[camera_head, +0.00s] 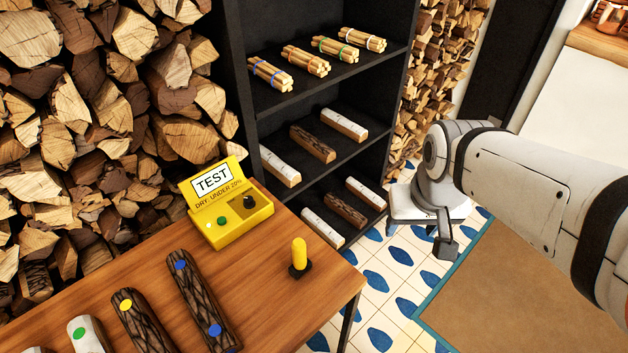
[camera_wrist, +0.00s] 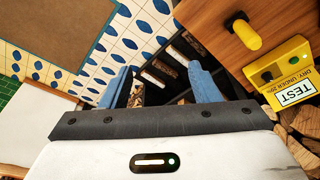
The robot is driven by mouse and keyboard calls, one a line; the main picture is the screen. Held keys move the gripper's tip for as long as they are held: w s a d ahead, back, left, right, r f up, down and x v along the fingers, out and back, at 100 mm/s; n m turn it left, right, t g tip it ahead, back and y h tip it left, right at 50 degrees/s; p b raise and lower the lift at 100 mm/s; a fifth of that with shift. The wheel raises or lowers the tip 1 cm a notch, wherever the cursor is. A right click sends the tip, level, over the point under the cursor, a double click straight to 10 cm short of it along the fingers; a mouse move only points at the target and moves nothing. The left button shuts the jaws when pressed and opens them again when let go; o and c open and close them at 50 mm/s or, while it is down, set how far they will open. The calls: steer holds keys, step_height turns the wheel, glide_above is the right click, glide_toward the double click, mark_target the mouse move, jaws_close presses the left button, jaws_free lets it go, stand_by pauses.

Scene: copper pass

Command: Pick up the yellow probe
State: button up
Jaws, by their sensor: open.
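The yellow probe (camera_head: 299,252) stands upright in a small black base (camera_head: 300,270) near the right end of the wooden table (camera_head: 262,318). In the wrist view the probe (camera_wrist: 246,36) is at the upper right, beyond the fingers. My gripper (camera_head: 447,250) hangs right of the table and apart from the probe, over the tiled floor. In the wrist view its two blue-grey fingers (camera_wrist: 162,88) are spread with nothing between them.
A yellow TEST box (camera_head: 228,208) stands left of the probe. Logs with coloured dots (camera_head: 203,300) lie at the table's front left. A black shelf (camera_head: 345,72) with stick bundles and logs rises behind. Stacked firewood (camera_head: 100,100) fills the back left.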

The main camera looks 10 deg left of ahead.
steer(key=w+a+f+n+g, duration=0.1)
steer(key=w+a+f+n, duration=0.3)
steer(key=a, duration=0.5)
steer(key=n+g, duration=0.2)
steer(key=n, duration=0.1)
glide_above(299, 255)
steer(key=w, duration=0.2)
steer(key=f, duration=0.9)
steer(key=shift+s+a+f+b, duration=0.15)
steer(key=shift+s+a+b, duration=0.1)
steer(key=shift+b, duration=0.1)
steer(key=shift+f, duration=0.3)
step_height(299, 255, down, 7)
steer(key=shift+d+f+p, duration=0.1)
steer(key=shift+f+p, duration=0.05)
steer(key=shift+p, duration=0.2)
steer(key=shift+c, duration=0.4)
steer(key=c, duration=1)
